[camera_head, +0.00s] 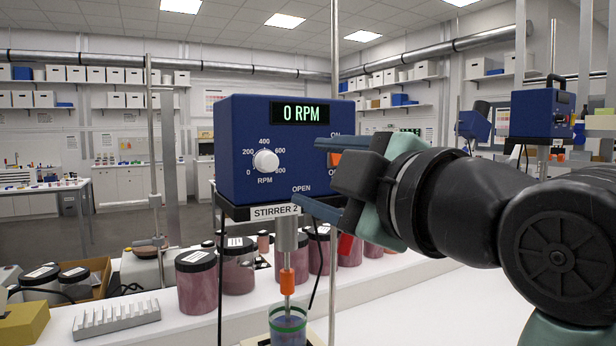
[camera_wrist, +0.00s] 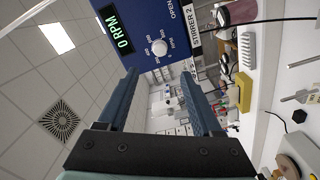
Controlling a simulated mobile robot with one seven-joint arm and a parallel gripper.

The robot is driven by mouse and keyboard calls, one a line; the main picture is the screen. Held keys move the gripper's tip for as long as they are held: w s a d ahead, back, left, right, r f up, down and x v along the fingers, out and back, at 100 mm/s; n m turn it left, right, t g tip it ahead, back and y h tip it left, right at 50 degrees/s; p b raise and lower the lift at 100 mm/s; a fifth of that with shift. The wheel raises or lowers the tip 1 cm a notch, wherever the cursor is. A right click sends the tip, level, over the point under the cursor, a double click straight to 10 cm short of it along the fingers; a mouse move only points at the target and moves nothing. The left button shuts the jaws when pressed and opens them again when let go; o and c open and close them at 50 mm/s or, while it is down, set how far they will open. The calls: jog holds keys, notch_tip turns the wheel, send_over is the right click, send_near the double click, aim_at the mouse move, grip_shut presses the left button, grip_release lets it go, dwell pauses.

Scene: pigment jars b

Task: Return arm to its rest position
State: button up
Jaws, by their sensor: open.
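My gripper (camera_head: 318,178) is open and empty, in front of the right side of a blue stirrer box (camera_head: 262,185). Its upper finger overlaps the orange switch in the head view; I cannot tell whether it touches. In the wrist view, the two fingers of my gripper (camera_wrist: 155,95) are spread, with nothing between them but the distant room. The stirrer box (camera_wrist: 150,45) stands just beyond the fingertips there. Its display (camera_head: 301,112) reads 0 RPM, and its label (camera_head: 275,212) says STIRRER 2.
Below the box, a stirring shaft (camera_head: 287,282) reaches into a jar (camera_head: 288,325). Several dark-lidded pigment jars (camera_head: 197,290) stand on the white bench behind. A grey rack (camera_head: 116,318) lies at the front left. A second blue stirrer box (camera_head: 541,114) stands at the right, behind my arm.

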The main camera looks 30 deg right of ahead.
jog(key=a+r+m+t+y+p, duration=0.1)
jog(key=a+r+m+t+p, duration=0.3)
jog(key=a, duration=0.6)
jog(key=s+a+r+m+t+h, duration=0.1)
jog(key=s+a+r+m+t, duration=0.4)
jog(key=s+a+m, duration=0.3)
jog(key=shift+s+a+r+m+h, duration=0.25)
jog(key=shift+a+m+h, duration=0.05)
jog(key=shift+a+m, duration=0.45)
